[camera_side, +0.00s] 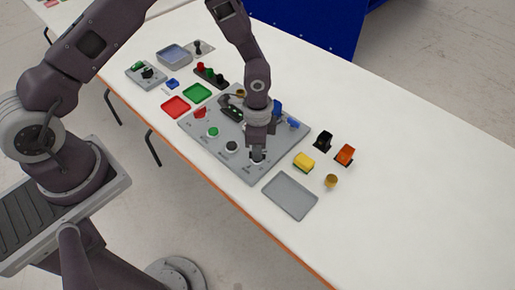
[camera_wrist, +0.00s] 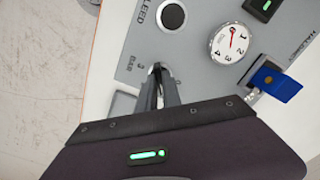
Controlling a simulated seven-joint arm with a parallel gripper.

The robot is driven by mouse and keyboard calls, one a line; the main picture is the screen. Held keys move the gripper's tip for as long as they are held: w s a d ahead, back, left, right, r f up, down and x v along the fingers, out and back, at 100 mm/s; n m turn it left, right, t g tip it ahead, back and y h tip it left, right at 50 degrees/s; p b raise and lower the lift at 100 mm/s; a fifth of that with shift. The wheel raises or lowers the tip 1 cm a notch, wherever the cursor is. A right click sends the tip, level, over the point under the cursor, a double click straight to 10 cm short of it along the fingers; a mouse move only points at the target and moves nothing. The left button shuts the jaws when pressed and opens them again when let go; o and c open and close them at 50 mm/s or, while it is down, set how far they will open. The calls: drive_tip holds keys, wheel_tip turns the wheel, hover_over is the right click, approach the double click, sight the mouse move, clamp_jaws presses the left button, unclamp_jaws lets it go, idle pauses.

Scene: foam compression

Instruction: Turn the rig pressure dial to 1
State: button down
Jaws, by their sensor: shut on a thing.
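The grey rig panel (camera_side: 222,143) lies on the white table. My gripper (camera_side: 258,152) points down at the panel's near right corner and is shut on the pressure dial (camera_side: 257,161), of which only a pale bit shows below the fingers. In the wrist view my gripper (camera_wrist: 158,70) has its fingers close together beside the printed "BAR" label and a "3". The fingers hide the dial's knob there, so I cannot tell its setting. A round white gauge (camera_wrist: 230,43) with numbers and a red needle sits above and right of the fingers.
A black button (camera_wrist: 171,15) and a blue part (camera_wrist: 276,82) are near my fingers in the wrist view. In the side view a grey tray (camera_side: 290,195), a yellow block (camera_side: 304,161) and an orange block (camera_side: 345,154) stand right of the panel. The table's right part is clear.

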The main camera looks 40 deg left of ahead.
drive_tip(key=shift+m, duration=0.6)
drive_tip(key=c, duration=1.5)
unclamp_jaws()
wheel_tip(320, 180, up, 7)
drive_tip(key=shift+r, duration=0.1)
